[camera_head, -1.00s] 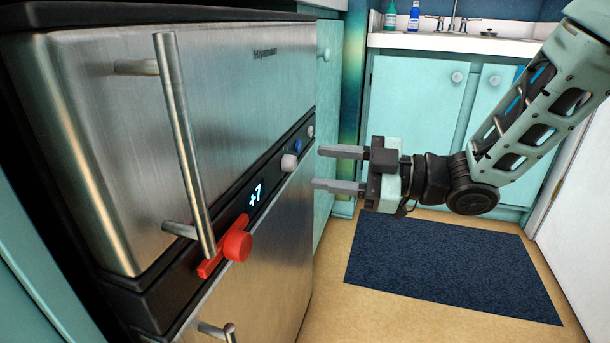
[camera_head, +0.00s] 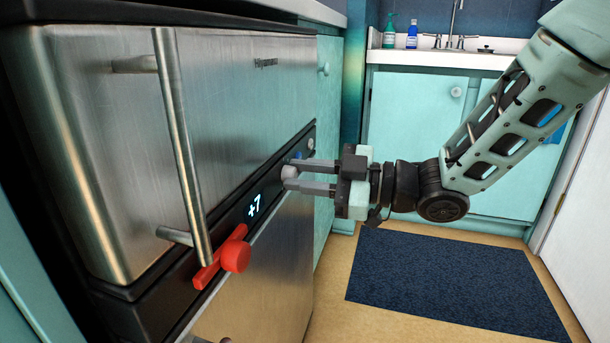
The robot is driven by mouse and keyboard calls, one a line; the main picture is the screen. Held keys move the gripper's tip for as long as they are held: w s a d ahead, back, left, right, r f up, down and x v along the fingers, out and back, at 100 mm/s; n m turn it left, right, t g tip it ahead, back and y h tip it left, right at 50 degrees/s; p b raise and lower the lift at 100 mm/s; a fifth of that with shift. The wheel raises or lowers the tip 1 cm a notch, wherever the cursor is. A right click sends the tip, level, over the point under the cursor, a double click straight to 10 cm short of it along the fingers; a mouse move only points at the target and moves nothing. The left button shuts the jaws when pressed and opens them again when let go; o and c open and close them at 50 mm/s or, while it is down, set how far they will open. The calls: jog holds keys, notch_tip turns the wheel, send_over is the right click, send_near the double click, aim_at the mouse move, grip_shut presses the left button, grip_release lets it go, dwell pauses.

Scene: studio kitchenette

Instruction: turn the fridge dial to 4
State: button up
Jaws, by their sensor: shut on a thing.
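The fridge (camera_head: 250,90) has a steel front and a black control strip. Its lit display (camera_head: 254,206) reads "+7". A red round knob with a red bar (camera_head: 236,256) sits on the strip below the display. A small white knob (camera_head: 288,173) is farther along the strip, with a blue one close behind it. My gripper (camera_head: 291,174) reaches in from the right, with one finger above and one below the white knob. It is shut on that knob; its fingertips partly hide the strip there.
A long vertical handle (camera_head: 183,145) stands out from the upper door, left of the display. A dark blue mat (camera_head: 450,285) lies on the floor at right. A sink counter with bottles (camera_head: 412,28) is at the back.

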jog(key=shift+p, duration=0.35)
jog(key=m+p, duration=0.1)
jog(key=p, duration=0.1)
jog(key=shift+r+m+p, duration=0.25)
jog(key=shift+m+p, duration=0.1)
jog(key=shift+m, duration=0.05)
jog(key=m+p, duration=0.2)
jog(key=p, duration=0.2)
jog(key=shift+d+m, duration=0.1)
jog(key=shift+m, duration=0.2)
jog(key=m+p, duration=0.5)
jog(key=p, duration=0.2)
jog(key=shift+m+t+p, duration=0.3)
jog(key=m+p, duration=0.5)
jog(key=p, duration=0.1)
jog(key=shift+f+m, duration=0.2)
jog(key=shift+m, duration=0.2)
jog(key=shift+s+f+m+t+p, duration=0.15)
jog(key=shift+m+t+p, duration=0.25)
jog(key=shift+m+p, duration=1.6)
jog(key=shift+f+m, duration=0.1)
jog(key=shift+m, duration=0.4)
jog(key=o, duration=1)
